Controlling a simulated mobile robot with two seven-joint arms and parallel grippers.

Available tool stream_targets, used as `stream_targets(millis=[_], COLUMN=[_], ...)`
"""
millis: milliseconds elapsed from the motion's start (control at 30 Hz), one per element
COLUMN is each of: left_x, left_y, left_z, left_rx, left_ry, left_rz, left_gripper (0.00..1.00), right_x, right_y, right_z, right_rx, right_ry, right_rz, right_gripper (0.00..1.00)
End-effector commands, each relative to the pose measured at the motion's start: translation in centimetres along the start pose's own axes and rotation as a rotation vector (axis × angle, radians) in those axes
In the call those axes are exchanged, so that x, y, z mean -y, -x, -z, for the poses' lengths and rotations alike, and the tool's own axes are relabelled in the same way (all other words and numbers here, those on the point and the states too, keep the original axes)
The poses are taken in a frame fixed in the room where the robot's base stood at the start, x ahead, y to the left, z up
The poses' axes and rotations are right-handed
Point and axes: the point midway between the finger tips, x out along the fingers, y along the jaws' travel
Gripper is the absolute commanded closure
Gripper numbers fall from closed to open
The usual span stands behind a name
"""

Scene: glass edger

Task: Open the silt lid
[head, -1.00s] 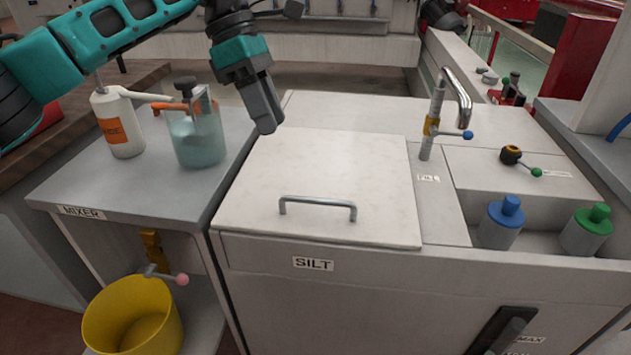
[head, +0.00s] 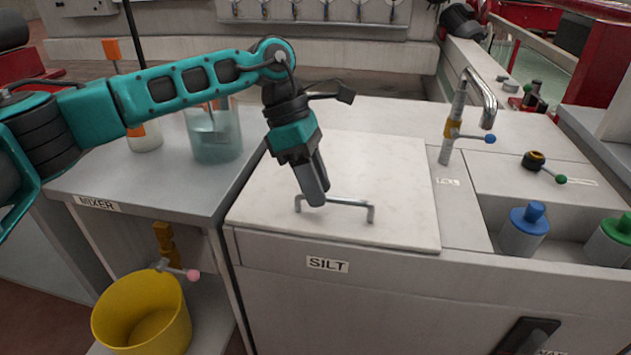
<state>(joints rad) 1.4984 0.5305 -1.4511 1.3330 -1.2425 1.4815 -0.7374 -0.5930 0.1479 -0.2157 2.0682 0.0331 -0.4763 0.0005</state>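The silt lid (head: 385,180) is a pale flat square panel lying shut on top of the cabinet, above the SILT label (head: 327,264). A metal bar handle (head: 345,203) stands up near its front edge. My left gripper (head: 315,198) points down over the lid at the left part of the handle and hides a piece of the bar. Its fingers look close together from this side; I cannot tell whether they are apart or whether they touch the bar. My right gripper is not in view.
A tap (head: 470,110) rises behind the lid's right side. Blue-capped (head: 525,228) and green-capped (head: 615,238) containers sit at the right. A clear beaker (head: 213,135) stands on the mixer table under my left arm. A yellow bucket (head: 142,318) is below.

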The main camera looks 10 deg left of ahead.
Motion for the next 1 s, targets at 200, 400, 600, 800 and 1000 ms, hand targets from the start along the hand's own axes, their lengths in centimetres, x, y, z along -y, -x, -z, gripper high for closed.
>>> stream_targets(millis=[200,400,600,800,1000], left_x=[0.01,0.01,0.01,0.0,0.0], left_y=[0.01,0.03,0.05,0.06,0.09], left_z=[-0.01,-0.01,-0.01,0.0,-0.01], left_rx=[0.0,0.0,0.0,0.0,0.0], left_ry=[0.0,0.0,0.0,0.0,0.0], left_rz=[0.0,0.0,0.0,0.0,0.0], left_gripper=[0.71,0.9,1.0,1.0,1.0], right_x=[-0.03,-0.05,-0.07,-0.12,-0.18], right_y=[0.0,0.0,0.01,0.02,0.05], right_z=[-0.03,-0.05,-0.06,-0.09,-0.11], right_rx=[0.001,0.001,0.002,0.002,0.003], right_ry=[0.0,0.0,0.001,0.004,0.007], right_rz=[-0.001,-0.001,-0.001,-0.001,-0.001], right_gripper=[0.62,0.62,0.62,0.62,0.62])
